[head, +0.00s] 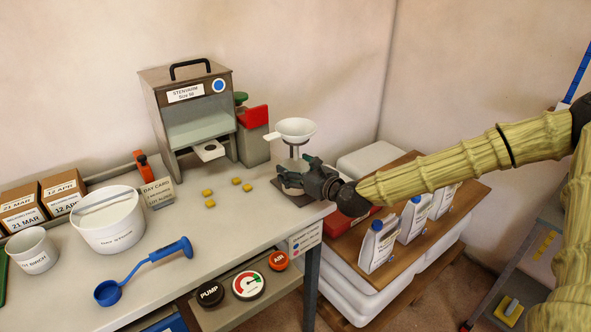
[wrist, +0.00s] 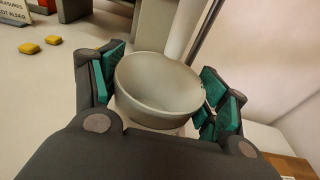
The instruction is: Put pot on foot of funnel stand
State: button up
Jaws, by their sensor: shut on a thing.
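A small pale grey pot (wrist: 160,85) is upright between the green pads of my gripper (wrist: 165,92) in the wrist view; its open top shows it looks empty. My gripper is shut on it. In the head view my gripper (head: 296,175) is at the right end of the bench, below the white funnel (head: 292,130) of the funnel stand. The stand's dark foot (head: 288,191) shows partly under the gripper. The gripper largely hides the pot there. I cannot tell whether the pot touches the foot. A dark upright rod (wrist: 207,30) stands just beyond the pot.
A grey cabinet (head: 189,105) with a red-fronted unit (head: 253,118) stands behind and left. Several yellow blocks (head: 235,181) lie on the bench left of the stand. A white tub (head: 109,222) and blue scoop (head: 145,268) are further left. White bottles (head: 378,245) stand on a lower surface right.

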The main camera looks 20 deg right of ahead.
jog(key=shift+f, duration=0.2)
jog(key=o, duration=1.2)
jog(key=shift+r, duration=0.1)
jog(key=shift+r, duration=0.1)
jog(key=shift+v, duration=6.05)
